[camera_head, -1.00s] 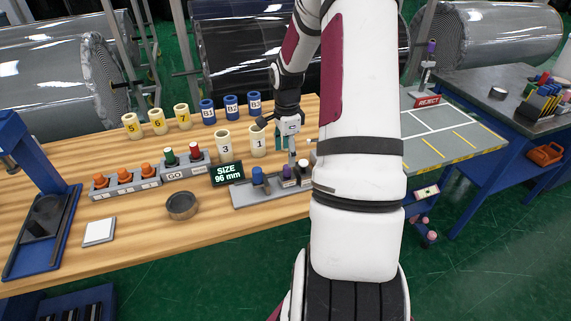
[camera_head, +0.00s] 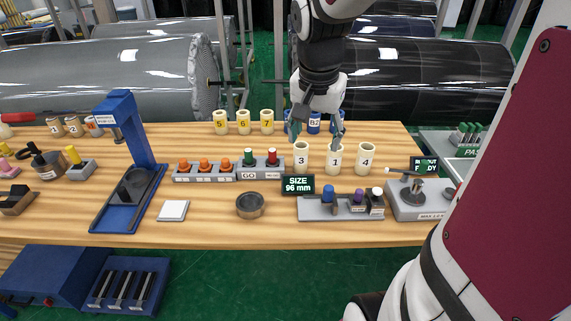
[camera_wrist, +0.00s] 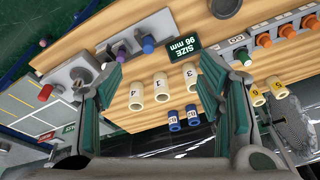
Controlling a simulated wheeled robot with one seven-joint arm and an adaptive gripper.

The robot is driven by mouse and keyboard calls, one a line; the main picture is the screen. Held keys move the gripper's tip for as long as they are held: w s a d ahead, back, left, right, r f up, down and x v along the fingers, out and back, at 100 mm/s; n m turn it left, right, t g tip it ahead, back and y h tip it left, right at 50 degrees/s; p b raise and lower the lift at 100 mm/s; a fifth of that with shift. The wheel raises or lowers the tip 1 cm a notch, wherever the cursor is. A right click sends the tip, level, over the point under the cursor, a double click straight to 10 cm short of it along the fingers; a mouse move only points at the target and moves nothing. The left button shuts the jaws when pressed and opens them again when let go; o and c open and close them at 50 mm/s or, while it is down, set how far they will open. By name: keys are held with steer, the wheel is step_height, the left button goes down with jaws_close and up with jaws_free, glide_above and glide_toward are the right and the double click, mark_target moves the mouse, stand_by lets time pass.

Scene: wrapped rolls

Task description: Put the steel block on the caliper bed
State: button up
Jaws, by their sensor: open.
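The caliper bed (camera_head: 315,212) appears to be the low grey base beside the "SIZE 96 mm" display (camera_head: 298,185), near the table's front edge. It carries a blue knob (camera_head: 328,193) and a purple knob (camera_head: 358,196). I cannot single out the steel block with certainty in either view. My gripper (camera_head: 316,129) is open, its fingers spread, near the back of the table by the cream tubes numbered 3 (camera_head: 301,157) and 1 (camera_head: 334,160). In the wrist view its fingertips (camera_wrist: 163,60) stand apart with nothing held between them.
A cream tube 4 (camera_head: 366,158) stands right of tube 1. Left are a button box (camera_head: 222,178), a round dark dish (camera_head: 250,205), a white square pad (camera_head: 172,210) and a blue press stand (camera_head: 118,110). A grey weighing device (camera_head: 420,212) stands right of the caliper.

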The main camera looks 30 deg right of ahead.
steer(key=s+a+r+n+t+y, duration=0.1)
steer(key=s+a+r+n, duration=0.1)
steer(key=s+a+n, duration=0.3)
steer(key=s+a+r+n+t+y, duration=0.1)
steer(key=s+a+r+n+t, duration=0.1)
steer(key=s+a+n, duration=0.4)
steer(key=s+a+r, duration=0.1)
steer(key=a, duration=0.2)
steer(key=shift+s+r+n, duration=0.25)
steer(key=shift+r+n, duration=0.05)
